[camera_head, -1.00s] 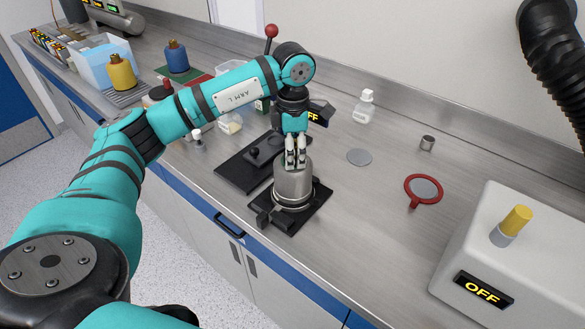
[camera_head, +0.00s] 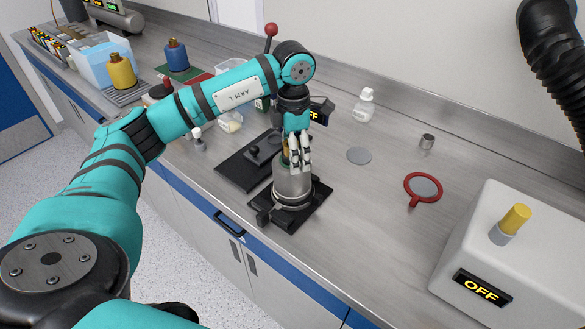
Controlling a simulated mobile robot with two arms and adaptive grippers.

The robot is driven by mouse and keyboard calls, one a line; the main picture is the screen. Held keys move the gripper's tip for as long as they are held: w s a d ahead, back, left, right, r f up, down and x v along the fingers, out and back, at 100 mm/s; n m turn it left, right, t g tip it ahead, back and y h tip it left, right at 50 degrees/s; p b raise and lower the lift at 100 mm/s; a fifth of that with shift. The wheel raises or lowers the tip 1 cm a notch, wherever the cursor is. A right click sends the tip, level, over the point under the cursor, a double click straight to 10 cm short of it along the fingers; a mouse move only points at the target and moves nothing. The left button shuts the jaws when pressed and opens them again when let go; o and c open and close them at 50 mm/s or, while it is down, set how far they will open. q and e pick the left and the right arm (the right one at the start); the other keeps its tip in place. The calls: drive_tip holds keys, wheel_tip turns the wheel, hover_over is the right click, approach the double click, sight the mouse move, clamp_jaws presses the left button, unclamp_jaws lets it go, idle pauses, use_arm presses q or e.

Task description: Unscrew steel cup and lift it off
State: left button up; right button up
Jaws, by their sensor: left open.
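The steel cup (camera_head: 293,187) stands upright in a black base fixture (camera_head: 272,213) on the steel bench. My left gripper (camera_head: 300,166) points down right at the top of the cup, its light fingertips in front of or over the upper rim. It is open, and the fingers hide part of the cup's top. A small brass-coloured part shows behind the fingers at the cup's top. Whether the fingers touch the cup cannot be told. My right gripper is not in view.
A black plate (camera_head: 238,168) lies just left of the fixture. A grey disc (camera_head: 359,156), a red ring with a handle (camera_head: 422,187) and a small metal cylinder (camera_head: 427,142) lie to the right. A white box marked OFF (camera_head: 520,262) stands at the right. Bottles stand behind.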

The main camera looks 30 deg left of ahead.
use_arm(q)
drive_tip(key=m+b, duration=0.1)
drive_tip(key=m, duration=0.1)
drive_tip(key=shift+f+m, duration=0.1)
drive_tip(key=shift+m, duration=0.3)
drive_tip(key=m+b, duration=0.1)
drive_tip(key=m, duration=0.4)
drive_tip(key=shift+m, duration=1.1)
drive_tip(key=m+b, duration=0.1)
drive_tip(key=m, duration=0.1)
drive_tip(key=shift+m, duration=0.4)
drive_tip(key=m+b, duration=0.1)
drive_tip(key=m, duration=0.4)
drive_tip(key=shift+m, duration=1.1)
drive_tip(key=m+b, duration=0.1)
drive_tip(key=m, duration=0.8)
drive_tip(key=shift+m+b, duration=0.3)
drive_tip(key=shift+m, duration=0.1)
